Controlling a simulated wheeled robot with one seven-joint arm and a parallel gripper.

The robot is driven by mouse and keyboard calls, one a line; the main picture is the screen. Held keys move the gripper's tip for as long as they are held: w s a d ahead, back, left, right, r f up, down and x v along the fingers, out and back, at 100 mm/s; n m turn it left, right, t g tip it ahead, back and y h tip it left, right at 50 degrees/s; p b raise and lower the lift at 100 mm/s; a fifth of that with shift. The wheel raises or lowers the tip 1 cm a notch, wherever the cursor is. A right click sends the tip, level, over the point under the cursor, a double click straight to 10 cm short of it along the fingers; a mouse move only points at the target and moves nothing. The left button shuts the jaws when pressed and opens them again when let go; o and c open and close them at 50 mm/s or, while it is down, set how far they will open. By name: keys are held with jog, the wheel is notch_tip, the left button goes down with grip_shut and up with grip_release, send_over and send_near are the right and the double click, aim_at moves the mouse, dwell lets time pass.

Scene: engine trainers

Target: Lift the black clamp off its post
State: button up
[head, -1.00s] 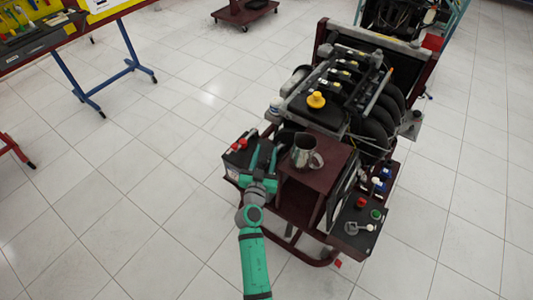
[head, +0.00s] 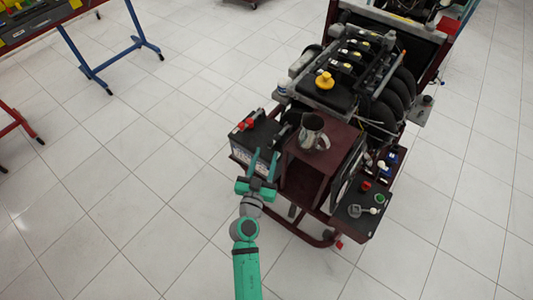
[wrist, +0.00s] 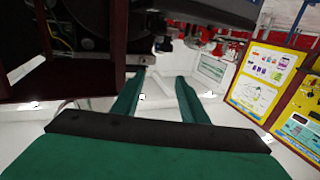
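The black battery (head: 258,137) sits on the left side of the engine trainer, with a red clamp (head: 246,124) on its far left corner. I cannot clearly pick out the black clamp; the right part of the battery top is dark. My gripper (head: 264,160) is at the battery's near side, fingers apart and pointing toward it. In the wrist view my gripper (wrist: 158,80) is open, with nothing between the fingers. A dark body spans the top of that view, and I cannot tell whether it is the battery.
A maroon box (head: 310,165) with a metal jug (head: 313,133) on top stands right of the battery. The engine (head: 350,70) is behind. A panel with knobs (head: 362,208) is at right.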

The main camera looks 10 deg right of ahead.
jog(key=shift+s, duration=0.1)
dwell(0.4)
jog(key=s+a+f+n+g+y, duration=0.1)
jog(key=s+a+f+y, duration=0.2)
jog(key=s, duration=0.7)
jog(key=s+a+f+n+y, duration=0.1)
jog(key=s+a+f+y, duration=0.2)
jog(key=s, duration=0.7)
jog(key=s+r+n, duration=0.1)
jog(key=s+r, duration=0.3)
jog(key=s, duration=0.5)
jog(key=s+r+n, duration=0.1)
jog(key=s+r, duration=0.4)
jog(key=s, duration=0.4)
jog(key=shift+d+r, duration=0.2)
jog(key=shift+d, duration=0.15)
